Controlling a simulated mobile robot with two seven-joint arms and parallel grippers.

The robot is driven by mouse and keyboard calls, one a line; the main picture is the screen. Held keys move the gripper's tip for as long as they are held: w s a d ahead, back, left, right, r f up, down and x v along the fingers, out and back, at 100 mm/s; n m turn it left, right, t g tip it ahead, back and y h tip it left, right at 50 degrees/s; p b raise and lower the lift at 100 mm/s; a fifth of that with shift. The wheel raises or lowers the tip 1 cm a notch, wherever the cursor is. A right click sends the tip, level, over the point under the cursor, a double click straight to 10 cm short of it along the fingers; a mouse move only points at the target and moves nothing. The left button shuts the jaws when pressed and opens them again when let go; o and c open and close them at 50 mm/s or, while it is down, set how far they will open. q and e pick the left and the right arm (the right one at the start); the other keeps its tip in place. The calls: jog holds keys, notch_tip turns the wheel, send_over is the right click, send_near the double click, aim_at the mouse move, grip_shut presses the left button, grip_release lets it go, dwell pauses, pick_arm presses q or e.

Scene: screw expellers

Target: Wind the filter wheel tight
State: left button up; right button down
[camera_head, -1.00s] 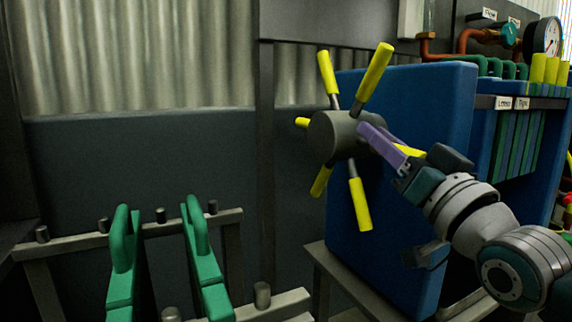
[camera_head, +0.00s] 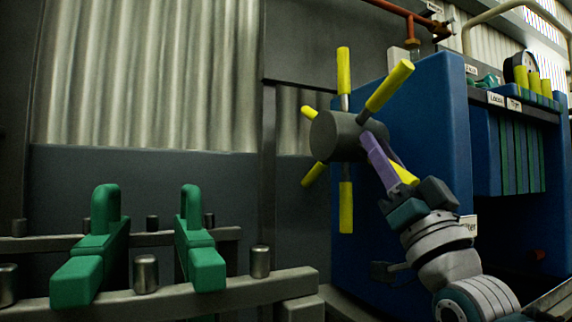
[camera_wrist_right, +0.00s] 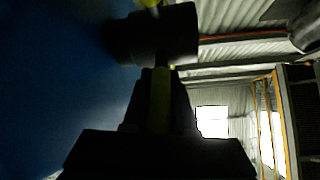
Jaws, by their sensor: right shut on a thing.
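The filter wheel has a dark grey hub (camera_head: 335,136) with several spokes ending in yellow handles, on the face of a large blue block (camera_head: 425,110). One handle (camera_head: 343,70) points straight up and another straight down. My right gripper (camera_head: 378,160), with purple fingers, is shut on the spoke at the hub's lower right; its yellow handle (camera_head: 404,173) shows partly behind the fingers. In the dark right wrist view, the hub (camera_wrist_right: 160,35) is ahead and the yellow handle (camera_wrist_right: 160,100) lies between the fingers. My left gripper is out of view.
Left of the wheel is open space before the wall.

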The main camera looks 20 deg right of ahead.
jog(key=shift+f, duration=0.15)
jog(key=c, duration=0.7)
grip_release()
jog(key=shift+w, duration=0.1)
jog(key=shift+s+f, duration=0.2)
jog(key=shift+s, duration=0.05)
jog(key=p+v, duration=0.1)
jog(key=v, duration=0.8)
jog(key=shift+s+f, duration=0.1)
